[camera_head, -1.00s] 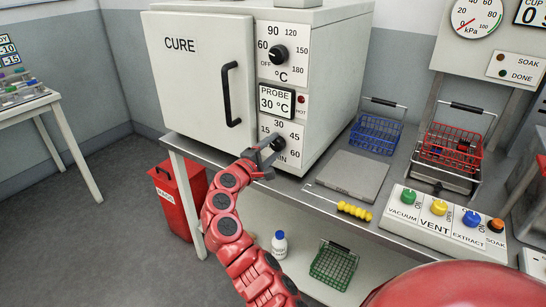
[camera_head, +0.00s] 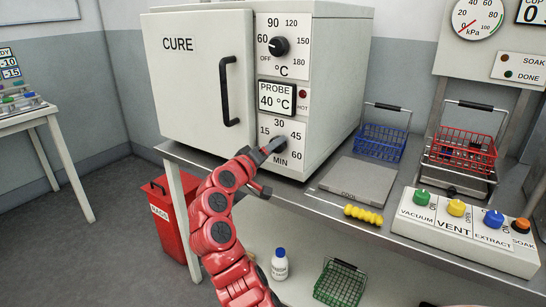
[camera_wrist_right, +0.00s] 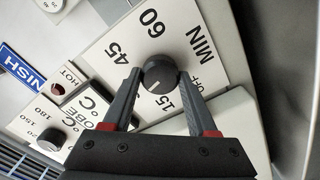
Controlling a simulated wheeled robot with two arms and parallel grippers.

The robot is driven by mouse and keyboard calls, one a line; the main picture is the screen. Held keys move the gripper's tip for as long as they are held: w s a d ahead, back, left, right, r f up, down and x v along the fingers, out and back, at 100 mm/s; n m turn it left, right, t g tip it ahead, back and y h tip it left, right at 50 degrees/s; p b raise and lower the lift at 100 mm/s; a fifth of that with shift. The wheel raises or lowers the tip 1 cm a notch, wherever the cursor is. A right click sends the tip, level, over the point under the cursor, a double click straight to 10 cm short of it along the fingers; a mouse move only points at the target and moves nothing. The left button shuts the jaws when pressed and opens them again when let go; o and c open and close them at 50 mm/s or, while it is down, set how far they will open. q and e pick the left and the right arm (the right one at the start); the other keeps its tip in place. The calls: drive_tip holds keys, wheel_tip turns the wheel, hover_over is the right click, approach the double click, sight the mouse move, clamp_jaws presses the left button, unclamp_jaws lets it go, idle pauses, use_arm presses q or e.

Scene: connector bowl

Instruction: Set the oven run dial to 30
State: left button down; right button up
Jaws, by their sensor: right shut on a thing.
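The oven (camera_head: 205,85) is a white box with a closed door marked CURE. Its run dial (camera_head: 279,146) is the lower black knob, marked 15, 30, 45, 60 and MIN. My right gripper (camera_head: 271,166) reaches it from the lower left. In the right wrist view the gripper (camera_wrist_right: 158,82) has a finger on each side of the run dial (camera_wrist_right: 158,72) and is shut on it. The dial's white mark points down-left, between 45 and 15; the 30 label is hidden there. My left gripper is not in view.
Above are the temperature dial (camera_head: 278,47) and a probe display (camera_head: 276,98) reading 40 °C. A red bin (camera_head: 170,215) stands below left.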

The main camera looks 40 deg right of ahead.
drive_tip(key=shift+f+m+b, duration=0.15)
drive_tip(key=shift+m+b, duration=0.4)
drive_tip(key=shift+m, duration=0.15)
drive_tip(key=o, duration=1.4)
drive_tip(key=p+v, duration=0.2)
drive_tip(key=v, duration=1.5)
drive_tip(key=shift+s+a, duration=0.15)
drive_tip(key=shift+a, duration=0.05)
